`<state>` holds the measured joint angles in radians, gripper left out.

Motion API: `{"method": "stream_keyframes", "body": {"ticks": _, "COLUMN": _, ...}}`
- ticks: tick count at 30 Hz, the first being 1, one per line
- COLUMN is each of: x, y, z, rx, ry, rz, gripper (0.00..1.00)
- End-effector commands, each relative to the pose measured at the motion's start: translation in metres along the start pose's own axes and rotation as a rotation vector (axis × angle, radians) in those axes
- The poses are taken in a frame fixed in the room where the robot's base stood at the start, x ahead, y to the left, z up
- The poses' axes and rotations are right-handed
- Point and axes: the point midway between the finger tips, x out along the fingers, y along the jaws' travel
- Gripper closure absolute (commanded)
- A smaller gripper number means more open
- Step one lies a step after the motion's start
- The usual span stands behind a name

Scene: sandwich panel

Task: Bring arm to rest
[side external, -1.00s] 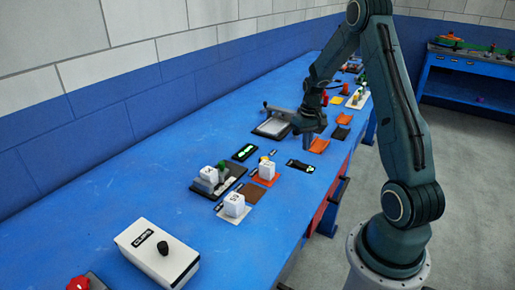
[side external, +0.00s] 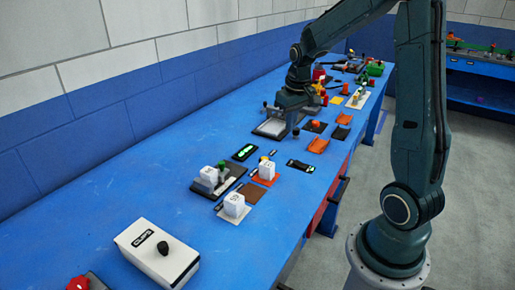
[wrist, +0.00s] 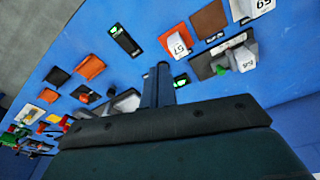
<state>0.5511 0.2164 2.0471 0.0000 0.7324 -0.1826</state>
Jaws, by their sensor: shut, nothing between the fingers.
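My gripper (side external: 296,132) is shut and empty. It points down above the blue bench (side external: 130,190), beside a dark fixture with a pale plate (side external: 270,127). In the wrist view my shut fingers (wrist: 158,80) show in the middle, with nothing between them. The gap between the fingertips and the bench is hard to judge. My arm reaches in from the right, with its forearm high over the bench.
Orange pads (side external: 318,145) lie right of my gripper. Several small items crowd the far end.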

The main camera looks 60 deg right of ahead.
Motion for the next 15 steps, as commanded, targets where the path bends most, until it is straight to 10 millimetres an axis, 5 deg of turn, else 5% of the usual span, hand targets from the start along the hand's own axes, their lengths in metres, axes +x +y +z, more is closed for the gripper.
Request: {"method": "stream_keyframes", "body": {"ticks": 15, "x": -0.092, "y": -0.084, "z": 0.068, "rx": -0.151, "ry": 0.151, "rz": -0.028, "gripper": 1.0}}
